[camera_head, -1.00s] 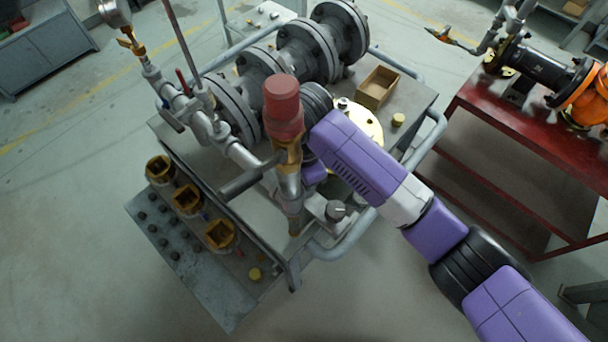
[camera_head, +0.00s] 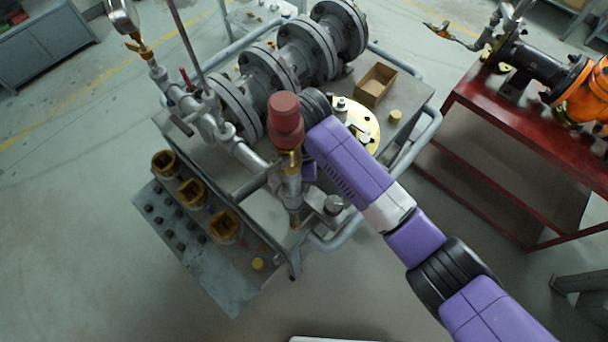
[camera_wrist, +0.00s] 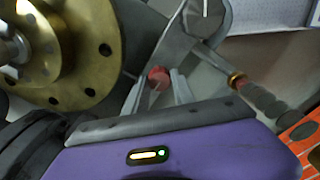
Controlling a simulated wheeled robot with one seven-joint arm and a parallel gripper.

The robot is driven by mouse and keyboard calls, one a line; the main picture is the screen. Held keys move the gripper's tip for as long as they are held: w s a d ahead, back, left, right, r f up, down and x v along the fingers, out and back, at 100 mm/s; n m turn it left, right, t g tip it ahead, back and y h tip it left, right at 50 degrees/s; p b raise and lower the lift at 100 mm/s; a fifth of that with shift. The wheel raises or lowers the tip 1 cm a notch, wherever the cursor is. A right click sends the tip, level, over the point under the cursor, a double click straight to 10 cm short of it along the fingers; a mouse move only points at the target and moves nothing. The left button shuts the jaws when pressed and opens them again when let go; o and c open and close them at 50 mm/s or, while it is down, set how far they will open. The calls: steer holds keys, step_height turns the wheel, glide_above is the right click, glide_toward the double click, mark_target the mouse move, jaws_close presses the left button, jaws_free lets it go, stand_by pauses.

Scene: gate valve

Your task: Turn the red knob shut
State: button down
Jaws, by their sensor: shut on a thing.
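A small red knob (camera_wrist: 158,75) shows in the wrist view between the two pale fingertips of my gripper (camera_wrist: 157,88). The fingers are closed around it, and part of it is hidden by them. In the head view my purple arm reaches in from the lower right over the grey cart. My gripper there is mostly hidden behind a vertical pipe with a brass fitting and a large red cap (camera_head: 285,116). I cannot make out the small knob in the head view. I cannot tell how far it is turned.
The cart (camera_head: 275,238) carries large flanged pipes (camera_head: 270,80), a gauge (camera_head: 123,15), a wooden box (camera_head: 376,85) and a brass disc (camera_head: 365,128). Brass fittings (camera_head: 192,193) line its lower shelf. A red table (camera_head: 520,140) stands at right. Floor is clear at lower left.

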steer(key=c, duration=1.1)
jaws_free()
steer(key=shift+o, duration=0.2)
steer(key=shift+r+b, duration=0.55)
steer(key=shift+r, duration=3.35)
steer(key=shift+d, duration=0.15)
